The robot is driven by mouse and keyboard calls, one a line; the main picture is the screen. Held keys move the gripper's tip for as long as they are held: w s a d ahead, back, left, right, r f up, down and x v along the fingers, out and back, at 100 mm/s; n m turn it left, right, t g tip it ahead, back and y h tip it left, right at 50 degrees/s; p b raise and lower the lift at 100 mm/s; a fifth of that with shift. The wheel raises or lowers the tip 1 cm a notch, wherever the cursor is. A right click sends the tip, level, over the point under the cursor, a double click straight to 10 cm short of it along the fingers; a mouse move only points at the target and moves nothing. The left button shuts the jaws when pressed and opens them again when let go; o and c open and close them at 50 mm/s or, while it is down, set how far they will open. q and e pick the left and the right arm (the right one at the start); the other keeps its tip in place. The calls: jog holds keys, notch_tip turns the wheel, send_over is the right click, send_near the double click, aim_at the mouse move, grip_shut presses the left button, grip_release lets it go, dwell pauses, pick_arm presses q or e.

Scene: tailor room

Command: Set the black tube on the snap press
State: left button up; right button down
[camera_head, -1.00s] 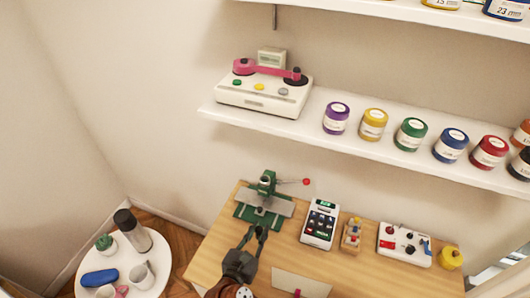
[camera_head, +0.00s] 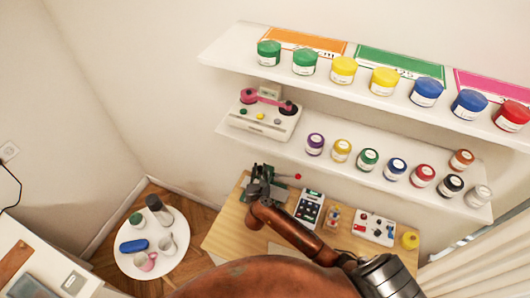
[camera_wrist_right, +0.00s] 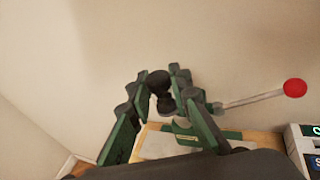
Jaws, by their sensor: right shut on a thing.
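The snap press (camera_wrist_right: 185,130) is green and pale, with a lever ending in a red knob; it also shows at the back left of the wooden table in the head view (camera_head: 278,193). My right gripper (camera_head: 262,170) is at the press and covers much of it. In the right wrist view its green and dark fingers (camera_wrist_right: 157,90) are closed around a dark, round-topped piece, which I take as the black tube (camera_wrist_right: 157,77). It appears above the press. I cannot tell whether it touches the press. My left gripper is out of view.
A card terminal (camera_head: 309,208), a small device (camera_head: 333,216) and a control box (camera_head: 374,228) stand right of the press on the wooden table (camera_head: 228,232). Shelves with jars hang above. A round white table (camera_head: 127,262) is at left.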

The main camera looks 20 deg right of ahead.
pick_arm(q)
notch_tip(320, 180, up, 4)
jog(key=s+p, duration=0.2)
jog(key=p, duration=0.1)
pick_arm(e)
jog(key=shift+w+d+f+b, duration=0.1)
jog(key=shift+w+d+b, duration=0.2)
jog(key=shift+d, duration=0.25)
jog(key=shift+w+d+f+b, duration=0.1)
jog(key=shift+w+d+b, duration=0.1)
jog(key=shift+d+b, duration=0.25)
jog(key=shift+w+d+f+b, duration=0.1)
jog(key=shift+w+d+b, duration=0.15)
jog(key=shift+d, duration=0.35)
notch_tip(320, 180, down, 4)
jog(key=b, duration=0.3)
jog(key=shift+b, duration=0.3)
pick_arm(q)
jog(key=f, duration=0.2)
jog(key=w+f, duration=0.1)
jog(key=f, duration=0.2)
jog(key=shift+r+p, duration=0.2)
jog(key=shift+p, duration=0.1)
pick_arm(e)
jog(key=shift+r, duration=0.1)
pick_arm(q)
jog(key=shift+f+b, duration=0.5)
jog(key=shift+b, duration=0.05)
pick_arm(e)
jog(key=shift+f, duration=0.65)
